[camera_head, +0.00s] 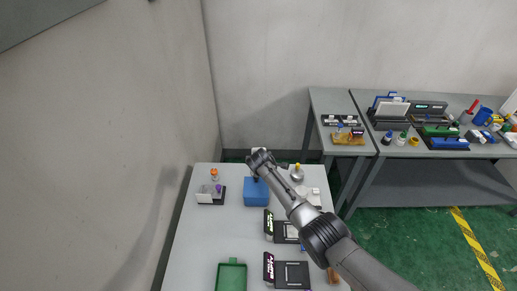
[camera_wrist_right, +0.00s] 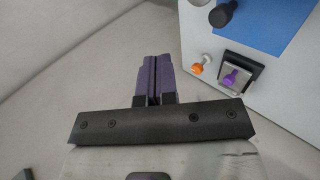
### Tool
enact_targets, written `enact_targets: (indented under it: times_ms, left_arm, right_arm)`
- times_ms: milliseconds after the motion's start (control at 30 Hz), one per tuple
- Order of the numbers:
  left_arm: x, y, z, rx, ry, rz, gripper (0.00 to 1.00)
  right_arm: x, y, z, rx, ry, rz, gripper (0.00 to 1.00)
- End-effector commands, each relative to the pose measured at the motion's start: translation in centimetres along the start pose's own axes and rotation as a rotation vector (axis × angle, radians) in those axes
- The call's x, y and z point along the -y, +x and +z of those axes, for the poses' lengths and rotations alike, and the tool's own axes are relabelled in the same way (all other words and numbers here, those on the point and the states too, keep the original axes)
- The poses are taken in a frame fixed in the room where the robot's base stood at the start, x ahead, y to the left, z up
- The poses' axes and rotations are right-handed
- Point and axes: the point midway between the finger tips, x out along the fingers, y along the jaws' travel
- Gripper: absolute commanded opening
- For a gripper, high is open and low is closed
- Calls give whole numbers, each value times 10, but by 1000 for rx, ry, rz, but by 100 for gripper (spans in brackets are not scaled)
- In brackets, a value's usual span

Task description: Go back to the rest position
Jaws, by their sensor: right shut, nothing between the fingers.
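My right arm comes in from the lower right in the head view. My left gripper is not in view.
On the near table (camera_head: 205,245) are a white holder with a purple knob (camera_head: 218,188), an orange-topped piece (camera_head: 214,174), a green tray (camera_head: 231,276) and black signed stands (camera_head: 290,274). Cluttered benches (camera_head: 430,150) stand at the right. A wall is at the left.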

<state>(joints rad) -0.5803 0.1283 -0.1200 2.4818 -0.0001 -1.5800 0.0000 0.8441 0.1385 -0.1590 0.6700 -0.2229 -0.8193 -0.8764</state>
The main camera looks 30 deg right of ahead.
Motion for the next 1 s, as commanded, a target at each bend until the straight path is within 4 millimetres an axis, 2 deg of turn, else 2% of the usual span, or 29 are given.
enact_targets:
  times_ms: [300, 667, 867, 967, 1000]
  left_arm:
    - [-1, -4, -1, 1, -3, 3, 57]
    - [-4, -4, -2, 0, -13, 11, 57]
    - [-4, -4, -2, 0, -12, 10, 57]
    - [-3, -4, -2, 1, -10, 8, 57]
    - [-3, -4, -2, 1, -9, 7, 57]
  right_arm:
    - [-21, -26, 1, 0, 0, 2, 0]
    - [-26, -33, 1, 0, 13, 0, 0]
    - [-20, -33, 5, 28, 171, -32, 0]
    - [-13, -35, 9, 68, 305, -79, 0]
    - [-16, -41, 8, 75, 367, -85, 0]
